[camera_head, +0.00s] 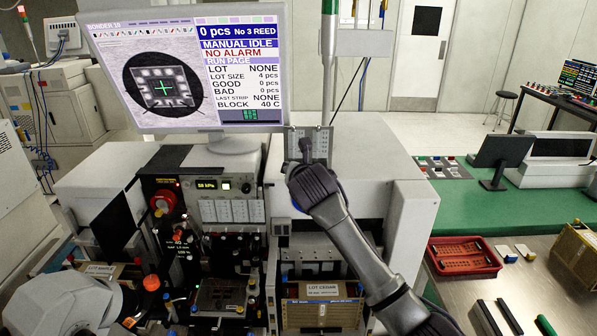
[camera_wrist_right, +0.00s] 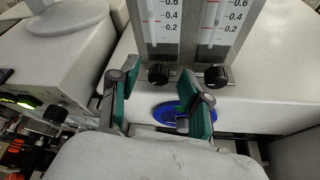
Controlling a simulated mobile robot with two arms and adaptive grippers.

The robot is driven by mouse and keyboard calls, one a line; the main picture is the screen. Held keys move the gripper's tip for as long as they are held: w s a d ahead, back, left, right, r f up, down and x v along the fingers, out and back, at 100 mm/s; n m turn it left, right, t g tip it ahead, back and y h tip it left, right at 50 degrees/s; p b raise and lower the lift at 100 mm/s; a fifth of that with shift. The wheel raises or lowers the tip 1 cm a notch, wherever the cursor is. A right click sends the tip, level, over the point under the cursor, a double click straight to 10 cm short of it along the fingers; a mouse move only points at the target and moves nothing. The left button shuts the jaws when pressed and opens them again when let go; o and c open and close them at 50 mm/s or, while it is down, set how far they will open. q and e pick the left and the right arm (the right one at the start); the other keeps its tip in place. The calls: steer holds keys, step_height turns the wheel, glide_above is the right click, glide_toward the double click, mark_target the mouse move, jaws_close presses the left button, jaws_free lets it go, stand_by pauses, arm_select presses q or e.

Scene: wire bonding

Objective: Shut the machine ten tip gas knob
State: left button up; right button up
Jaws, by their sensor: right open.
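The right wrist view shows two flow gauges, each above a black knob: a left knob (camera_wrist_right: 159,75) and a right knob (camera_wrist_right: 216,77). No label telling which is tip gas is legible. My right gripper (camera_wrist_right: 160,82) is open and empty, its green-lined fingers either side of the left knob in the picture. Contact cannot be told. My left gripper is out of view.
The monitor (camera_head: 190,70) stands left of the gas panel, and a grey post (camera_head: 328,80) rises behind it. A lot box (camera_head: 322,300) is below my right arm. A blue round part (camera_wrist_right: 178,112) shows beneath the knobs. A red tray (camera_head: 464,256) sits at right.

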steer(key=v, duration=1.2)
